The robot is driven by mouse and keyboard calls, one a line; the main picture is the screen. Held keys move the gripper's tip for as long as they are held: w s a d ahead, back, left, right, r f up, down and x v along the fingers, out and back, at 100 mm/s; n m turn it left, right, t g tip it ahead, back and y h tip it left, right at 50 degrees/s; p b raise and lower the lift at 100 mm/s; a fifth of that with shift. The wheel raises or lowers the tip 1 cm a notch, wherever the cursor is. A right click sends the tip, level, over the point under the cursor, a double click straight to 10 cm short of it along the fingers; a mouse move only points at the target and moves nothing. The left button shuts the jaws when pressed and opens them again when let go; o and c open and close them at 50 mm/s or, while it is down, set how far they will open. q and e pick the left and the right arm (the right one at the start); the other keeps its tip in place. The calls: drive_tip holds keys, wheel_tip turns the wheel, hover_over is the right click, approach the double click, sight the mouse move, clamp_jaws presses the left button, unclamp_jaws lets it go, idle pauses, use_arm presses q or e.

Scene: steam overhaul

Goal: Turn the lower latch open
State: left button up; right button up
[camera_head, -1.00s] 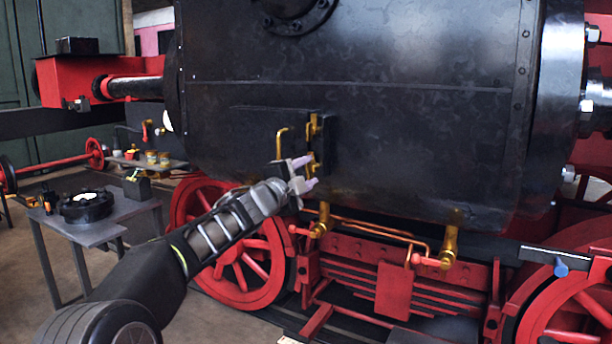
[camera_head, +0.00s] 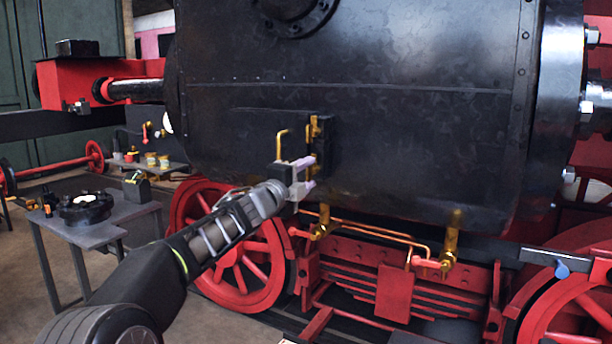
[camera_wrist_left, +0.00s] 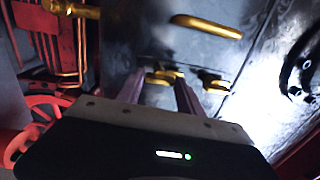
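A small dark hatch (camera_head: 323,150) with brass fittings is on the side of the black boiler casing. A brass latch (camera_head: 313,127) shows at its upper part, and a bent brass handle (camera_head: 282,143) stands to its left. My left gripper (camera_head: 309,173) is at the hatch's lower part and covers the lower latch in the head view. In the left wrist view its two fingers (camera_wrist_left: 158,88) are apart, with a brass latch piece (camera_wrist_left: 163,76) near the tips between them. I cannot tell whether they touch it. My right gripper is out of view.
Brass valves (camera_head: 450,245) and copper pipes run below the casing, above red spoked wheels (camera_head: 240,270). A grey side table (camera_head: 110,232) with a dark round part stands at the left. The floor between table and engine is partly open.

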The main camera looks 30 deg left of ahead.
use_arm(q)
drive_tip(key=o, duration=0.3)
drive_tip(key=shift+o, duration=0.2)
drive_tip(key=shift+s, duration=0.1)
drive_tip(key=shift+s+f, duration=0.1)
drive_tip(key=shift+s, duration=0.15)
drive_tip(key=s+b, duration=0.2)
drive_tip(key=s, duration=0.5)
drive_tip(key=shift+f, duration=0.2)
